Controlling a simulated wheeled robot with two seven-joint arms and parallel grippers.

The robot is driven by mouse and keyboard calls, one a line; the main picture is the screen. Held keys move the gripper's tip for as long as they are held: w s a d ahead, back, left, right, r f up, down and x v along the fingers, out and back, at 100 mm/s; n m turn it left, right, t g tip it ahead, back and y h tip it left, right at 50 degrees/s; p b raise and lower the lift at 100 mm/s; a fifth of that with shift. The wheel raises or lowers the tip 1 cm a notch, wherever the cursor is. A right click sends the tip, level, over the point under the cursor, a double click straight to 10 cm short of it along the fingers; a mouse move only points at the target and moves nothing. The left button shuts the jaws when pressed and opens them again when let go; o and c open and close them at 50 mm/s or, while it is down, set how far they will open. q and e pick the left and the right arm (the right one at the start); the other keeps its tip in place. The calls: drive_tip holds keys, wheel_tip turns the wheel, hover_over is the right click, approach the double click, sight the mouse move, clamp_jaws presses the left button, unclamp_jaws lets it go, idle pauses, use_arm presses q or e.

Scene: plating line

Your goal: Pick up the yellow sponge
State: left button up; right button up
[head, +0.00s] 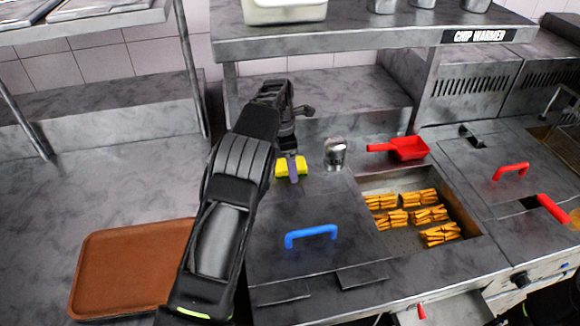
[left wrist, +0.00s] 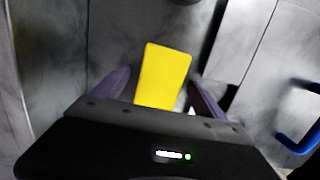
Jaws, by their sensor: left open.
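The yellow sponge (head: 282,168) lies on the grey steel counter behind the lid with the blue handle. It also shows in the left wrist view (left wrist: 163,75), between the two fingers. My left gripper (head: 292,165) is open and reaches down at the sponge, with a finger in front of part of it in the head view. In the left wrist view my left gripper (left wrist: 155,88) has a finger on each side of the sponge, with gaps visible. Whether the fingertips are at the sponge's height is hard to tell. My right gripper is not in view.
A metal shaker (head: 335,155) stands just right of the sponge. A red scoop (head: 408,149) lies beside the chip well (head: 398,257). A blue handle (head: 311,234) rises from the near lid. A brown tray (head: 131,268) is at left. A shelf (head: 370,42) overhangs behind.

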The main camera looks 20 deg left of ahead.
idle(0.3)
use_arm(q)
drive_tip(key=c, duration=1.4)
drive_tip(key=shift+r, duration=0.1)
drive_tip(key=shift+w+r, duration=0.1)
drive_tip(key=shift+r, duration=0.2)
wheel_tip(320, 180, up, 4)
drive_tip(key=shift+r+b, duration=0.1)
drive_tip(key=shift+b, duration=0.45)
wheel_tip(320, 180, up, 5)
drive_tip(key=p, duration=0.3)
drive_tip(key=shift+p, duration=0.35)
